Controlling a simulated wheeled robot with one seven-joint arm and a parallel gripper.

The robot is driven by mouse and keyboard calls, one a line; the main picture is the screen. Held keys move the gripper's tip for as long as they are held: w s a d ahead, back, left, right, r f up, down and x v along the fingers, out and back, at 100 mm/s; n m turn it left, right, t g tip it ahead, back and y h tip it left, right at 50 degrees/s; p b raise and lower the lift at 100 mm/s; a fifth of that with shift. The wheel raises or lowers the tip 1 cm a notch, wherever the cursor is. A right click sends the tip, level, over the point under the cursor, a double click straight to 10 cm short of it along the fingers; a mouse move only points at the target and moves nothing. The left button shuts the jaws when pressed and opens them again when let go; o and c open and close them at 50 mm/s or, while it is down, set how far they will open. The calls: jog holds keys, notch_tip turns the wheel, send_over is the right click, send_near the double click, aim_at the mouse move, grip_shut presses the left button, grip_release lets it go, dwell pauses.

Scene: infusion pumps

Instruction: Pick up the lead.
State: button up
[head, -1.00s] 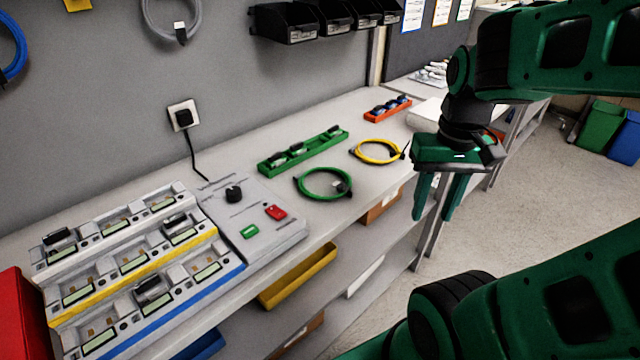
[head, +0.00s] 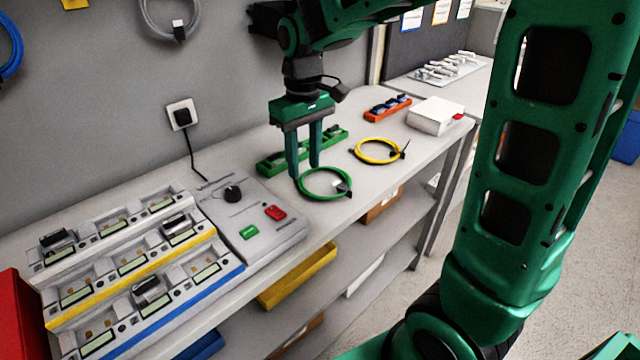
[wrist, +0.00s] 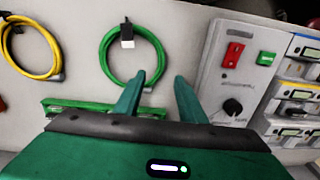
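Two coiled leads lie on the bench. The green lead (head: 325,198) has a dark and pale plug on its right side; in the wrist view the green lead (wrist: 164,55) shows ahead of my fingers with a white-and-black plug at its far edge. The yellow lead (head: 362,158) lies behind and right of it, and shows at the left of the wrist view (wrist: 57,45). My gripper (head: 304,172) points down, open and empty, above the bench near the green lead's left back edge.
A green rack (head: 270,168) stands partly hidden behind my gripper. A grey control box (head: 265,235) with a red and a green button is to the left, beside the pump docks (head: 130,260). An orange rack (head: 388,107) and white box (head: 436,115) stand farther back.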

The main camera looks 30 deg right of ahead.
aim_at(304, 188)
jog(key=shift+w+f, duration=0.1)
jog(key=shift+f, duration=3.1)
grip_shut()
